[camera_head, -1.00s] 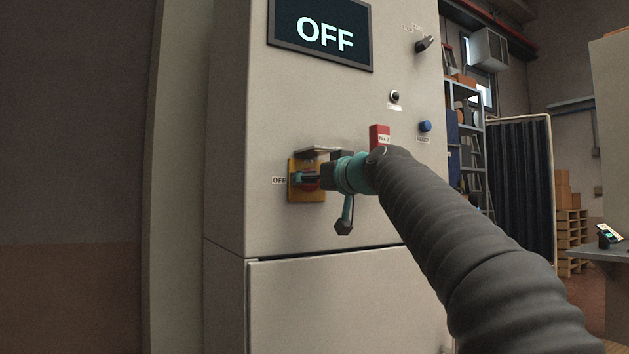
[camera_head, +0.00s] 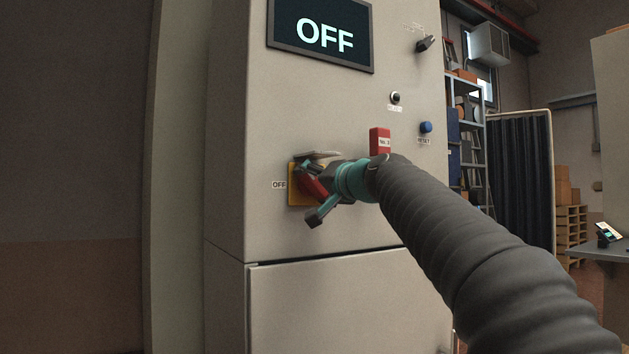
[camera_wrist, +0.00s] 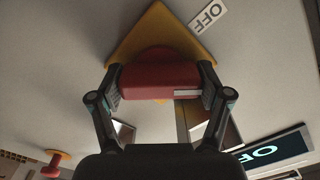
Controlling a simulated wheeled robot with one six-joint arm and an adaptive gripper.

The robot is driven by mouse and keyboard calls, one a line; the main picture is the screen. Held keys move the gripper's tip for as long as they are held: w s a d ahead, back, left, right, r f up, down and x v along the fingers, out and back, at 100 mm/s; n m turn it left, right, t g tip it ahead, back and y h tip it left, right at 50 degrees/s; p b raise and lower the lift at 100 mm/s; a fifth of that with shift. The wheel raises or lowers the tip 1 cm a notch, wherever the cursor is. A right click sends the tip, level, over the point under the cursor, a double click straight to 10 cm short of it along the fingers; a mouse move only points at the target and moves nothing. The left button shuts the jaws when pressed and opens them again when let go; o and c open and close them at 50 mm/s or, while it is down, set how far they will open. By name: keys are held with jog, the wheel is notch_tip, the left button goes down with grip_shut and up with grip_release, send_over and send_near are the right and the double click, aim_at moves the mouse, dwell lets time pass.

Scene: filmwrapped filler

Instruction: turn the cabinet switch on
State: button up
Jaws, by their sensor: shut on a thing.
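The cabinet (camera_head: 240,120) stands in front of me. Its switch is a red handle (camera_head: 312,183) on a yellow plate (camera_head: 293,197), beside a label reading OFF (camera_head: 279,184). The handle looks tilted in the head view. My gripper (camera_head: 316,190) is at the handle. In the wrist view my gripper (camera_wrist: 160,88) has one finger at each end of the red handle (camera_wrist: 150,80) and is shut on it. The yellow plate (camera_wrist: 160,30) shows behind it. The cabinet's display (camera_head: 321,35) reads OFF. My gripper hides part of the handle in the head view.
A red tag-like block (camera_head: 380,139) sits just above my wrist on the cabinet face. A blue button (camera_head: 426,127), a small black knob (camera_head: 395,98) and a dark selector (camera_head: 427,43) are at the right. Shelving (camera_head: 467,130) and a dark curtain (camera_head: 519,170) stand behind.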

jog(key=shift+m+p, duration=0.45)
jog(key=shift+m, duration=0.95)
jog(key=o, duration=1.1)
